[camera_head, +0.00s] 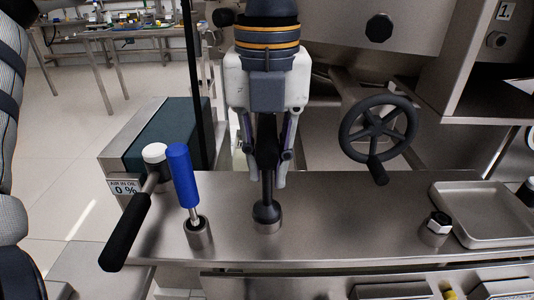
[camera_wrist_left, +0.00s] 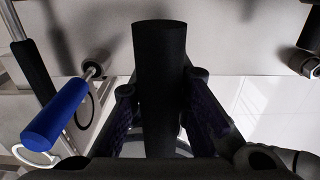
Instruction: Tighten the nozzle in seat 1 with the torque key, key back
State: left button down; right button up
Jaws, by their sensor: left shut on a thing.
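My left gripper (camera_head: 266,172) reaches down from the top middle of the head view and is shut on a black tool, seemingly the torque key (camera_head: 267,190). The key stands upright, its wide lower end at a round steel holder (camera_head: 267,225) on the bench. In the left wrist view the black handle (camera_wrist_left: 160,85) stands between the two fingers of my left gripper (camera_wrist_left: 160,110). A plate marked 1 (camera_head: 505,11) is at the upper right, above a round fitting with a dark centre (camera_head: 496,40), possibly seat 1. My right gripper is not in view.
A blue-handled tool (camera_head: 182,175) stands in another holder (camera_head: 199,236) left of the key. A black lever (camera_head: 125,232) is further left. A handwheel (camera_head: 378,135) is behind on the right. A hex-topped piece (camera_head: 437,228) and a tray (camera_head: 490,235) stand at the right.

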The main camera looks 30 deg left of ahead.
pick_arm(q)
jog(key=shift+f, duration=0.4)
jog(key=c, duration=1.4)
grip_release()
jog(key=shift+c, duration=0.2)
notch_tip(320, 180, up, 16)
jog(key=shift+w+a, duration=0.1)
